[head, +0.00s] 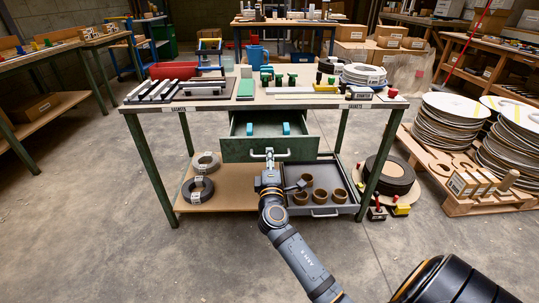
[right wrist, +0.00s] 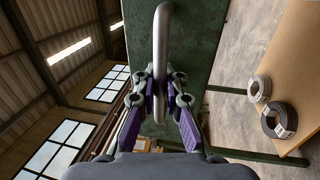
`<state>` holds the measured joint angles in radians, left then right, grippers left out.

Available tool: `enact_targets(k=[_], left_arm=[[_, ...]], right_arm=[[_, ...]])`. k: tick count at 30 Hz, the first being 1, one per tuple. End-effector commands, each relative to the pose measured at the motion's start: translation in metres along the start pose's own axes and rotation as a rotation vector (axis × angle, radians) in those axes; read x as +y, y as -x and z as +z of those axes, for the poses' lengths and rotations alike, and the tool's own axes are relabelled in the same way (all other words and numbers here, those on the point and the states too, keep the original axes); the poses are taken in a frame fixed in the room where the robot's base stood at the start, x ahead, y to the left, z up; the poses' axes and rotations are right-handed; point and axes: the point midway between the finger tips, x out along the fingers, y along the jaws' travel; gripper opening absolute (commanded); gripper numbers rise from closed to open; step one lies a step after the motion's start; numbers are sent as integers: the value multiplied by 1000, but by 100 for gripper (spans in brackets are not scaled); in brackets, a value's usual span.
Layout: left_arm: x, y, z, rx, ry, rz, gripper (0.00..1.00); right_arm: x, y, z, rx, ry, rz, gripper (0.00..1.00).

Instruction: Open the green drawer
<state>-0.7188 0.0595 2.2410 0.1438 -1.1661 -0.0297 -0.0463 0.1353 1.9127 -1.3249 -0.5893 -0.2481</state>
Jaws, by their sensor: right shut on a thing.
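The green drawer (head: 236,150) hangs under the worktop of the middle table and stands pulled out, with its inside showing. Two teal things (head: 286,128) lie in it. Its pale bar handle (head: 283,153) is on the front panel. My right gripper (head: 270,166) is at the handle. In the right wrist view the gripper (right wrist: 160,84) has its fingers on both sides of the metal handle (right wrist: 162,35) and is shut on it, close to the green drawer front (right wrist: 205,40). My left gripper is not in view.
Below the drawer, a grey tray (head: 346,208) holds several brown rings, beside cable coils (head: 198,189). A pallet with stacked discs (head: 445,128) stands at right. Floor in front is clear.

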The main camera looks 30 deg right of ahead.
Motion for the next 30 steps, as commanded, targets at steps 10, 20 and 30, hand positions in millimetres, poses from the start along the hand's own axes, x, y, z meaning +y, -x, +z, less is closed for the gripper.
enact_targets(k=[10, 20, 30], left_arm=[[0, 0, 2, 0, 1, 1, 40], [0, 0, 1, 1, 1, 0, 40], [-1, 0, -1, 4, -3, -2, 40]], right_arm=[[-1, 3, 0, 0, 0, -3, 0], [0, 3, 0, 0, 0, -2, 19], [-2, 25, 0, 0, -2, -5, 19]])
